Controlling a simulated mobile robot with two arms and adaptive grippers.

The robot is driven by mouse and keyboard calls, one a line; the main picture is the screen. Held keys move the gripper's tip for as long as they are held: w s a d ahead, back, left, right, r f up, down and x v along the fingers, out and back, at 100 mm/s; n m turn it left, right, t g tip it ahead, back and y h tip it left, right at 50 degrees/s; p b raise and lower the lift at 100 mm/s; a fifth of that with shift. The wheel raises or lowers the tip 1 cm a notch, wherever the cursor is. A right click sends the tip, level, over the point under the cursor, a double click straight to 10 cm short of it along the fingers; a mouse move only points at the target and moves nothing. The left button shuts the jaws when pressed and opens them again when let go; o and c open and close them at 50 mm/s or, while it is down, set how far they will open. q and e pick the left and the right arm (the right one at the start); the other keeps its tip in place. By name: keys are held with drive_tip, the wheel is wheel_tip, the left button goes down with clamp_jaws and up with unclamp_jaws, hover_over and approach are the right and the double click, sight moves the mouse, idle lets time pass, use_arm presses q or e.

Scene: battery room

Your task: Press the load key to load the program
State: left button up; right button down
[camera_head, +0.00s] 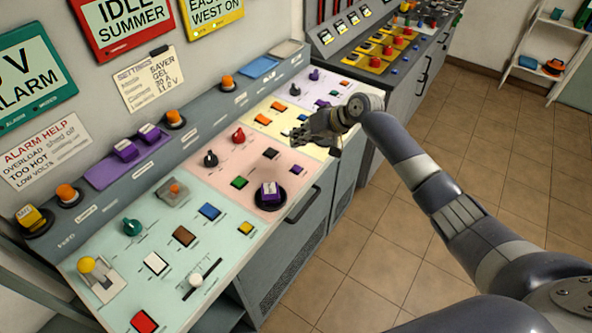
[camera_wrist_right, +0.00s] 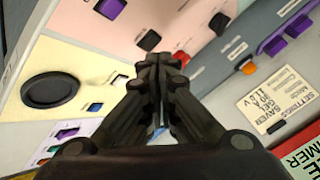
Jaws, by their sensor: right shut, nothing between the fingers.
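The console (camera_head: 223,124) carries several small square keys. No label reading "load" is legible, so I cannot tell which key is the load key. The green panel has red (camera_head: 144,322), white (camera_head: 155,263), brown (camera_head: 183,236), blue (camera_head: 209,212) and yellow (camera_head: 245,228) keys. The pink panel has a green key (camera_head: 239,182) and a dark key (camera_head: 271,153). The yellow panel has orange keys (camera_head: 262,119). My right gripper (camera_head: 303,134) is shut and empty over the yellow and pink panels; its fingers (camera_wrist_right: 150,78) also show in the right wrist view. My left gripper is out of view.
A purple switch on a black disc (camera_head: 269,196) stands on the pink panel near the front edge. A slider (camera_head: 195,280) and a yellow-tipped lever (camera_head: 88,265) stand on the green panel. A second console (camera_head: 375,52) stands behind. The tiled floor (camera_head: 440,110) at right is clear.

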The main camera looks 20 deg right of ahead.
sight(299, 166)
wheel_tip(299, 166, down, 3)
drive_tip(key=shift+d+r+b, duration=0.1)
drive_tip(key=shift+b, duration=0.9)
wheel_tip(299, 166, down, 3)
drive_tip(key=b, duration=0.2)
drive_tip(key=shift+b, duration=0.35)
drive_tip(key=shift+f, duration=0.55)
drive_tip(key=shift+f+b, duration=0.2)
drive_tip(key=shift+b, duration=0.1)
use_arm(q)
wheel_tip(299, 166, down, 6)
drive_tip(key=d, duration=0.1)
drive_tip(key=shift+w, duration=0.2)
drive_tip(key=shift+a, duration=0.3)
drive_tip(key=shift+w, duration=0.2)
use_arm(e)
drive_tip(key=shift+f, duration=0.15)
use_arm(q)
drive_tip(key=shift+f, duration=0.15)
use_arm(e)
drive_tip(key=shift+f, duration=0.25)
